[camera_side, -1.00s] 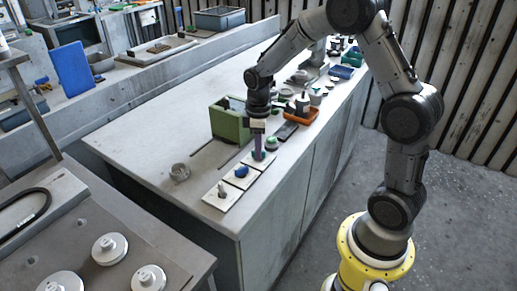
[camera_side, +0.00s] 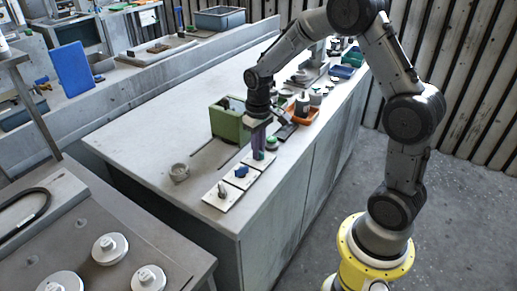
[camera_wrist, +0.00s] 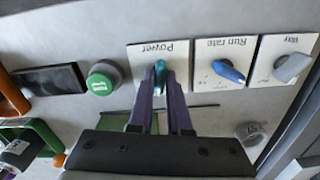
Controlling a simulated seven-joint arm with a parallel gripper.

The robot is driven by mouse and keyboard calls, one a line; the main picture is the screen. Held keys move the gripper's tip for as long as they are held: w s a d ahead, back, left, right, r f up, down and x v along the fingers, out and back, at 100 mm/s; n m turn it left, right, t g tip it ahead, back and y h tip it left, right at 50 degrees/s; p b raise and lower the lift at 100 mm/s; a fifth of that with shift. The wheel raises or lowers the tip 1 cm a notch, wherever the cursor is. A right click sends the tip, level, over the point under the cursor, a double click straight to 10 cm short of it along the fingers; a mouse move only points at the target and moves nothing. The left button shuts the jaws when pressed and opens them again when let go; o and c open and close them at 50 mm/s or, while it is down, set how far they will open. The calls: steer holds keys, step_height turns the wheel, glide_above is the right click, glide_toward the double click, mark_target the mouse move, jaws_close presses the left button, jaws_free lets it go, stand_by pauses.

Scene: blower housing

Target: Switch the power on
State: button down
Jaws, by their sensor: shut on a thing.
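The Power plate (camera_wrist: 140,58) is a white square that shows upside down in the wrist view, with a teal knob (camera_wrist: 160,72) on it. My gripper (camera_wrist: 165,80) points down at this knob, with its two purple fingers shut on the knob's sides. The knob's handle stands roughly upright in the wrist view, and the fingers hide its lower part and some of the plate. In the side view my gripper (camera_side: 258,152) is down at the far plate of a row of three on the bench.
Beside it are the Run rate plate with a blue knob (camera_wrist: 229,71) and the Way plate with a grey knob (camera_wrist: 291,68). A green button (camera_wrist: 103,82) and a dark panel (camera_wrist: 48,79) lie on the other side.

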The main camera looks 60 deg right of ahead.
steer(key=shift+w+r+m, duration=0.1)
steer(key=shift+m, duration=0.3)
steer(key=m, duration=0.4)
steer(key=c, duration=1)
jaws_free()
steer(key=shift+o, duration=0.2)
steer(key=shift+r, duration=2.95)
